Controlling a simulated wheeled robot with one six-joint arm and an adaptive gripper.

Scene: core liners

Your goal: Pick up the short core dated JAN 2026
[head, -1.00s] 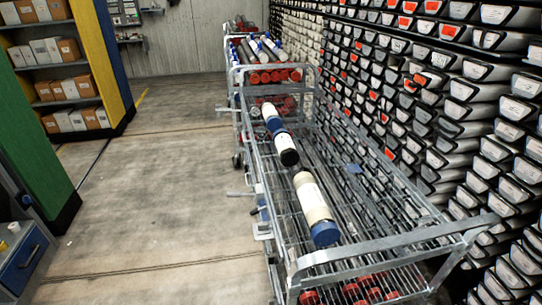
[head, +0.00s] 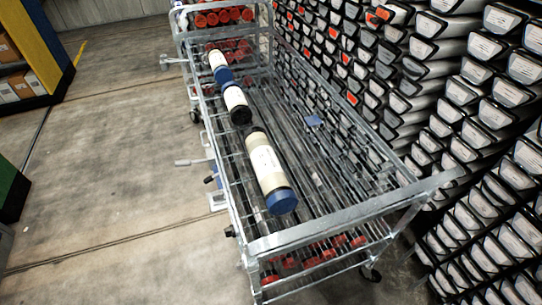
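Three short cores lie end to end in a row along the left side of a metal cart's (head: 340,222) top rack. The nearest core (head: 266,163) is the largest in view, cream with a white label and a blue end cap. The middle core (head: 236,102) is white with a black end cap. The farthest core (head: 218,63) is white with a blue end cap. The label writing is too small to read, so I cannot tell which is dated JAN 2026. My gripper is not in view.
Red-capped tubes (head: 320,250) fill the lower shelf. A wall of stacked core boxes (head: 450,90) stands close on the right. The floor (head: 110,150) left of the cart is clear.

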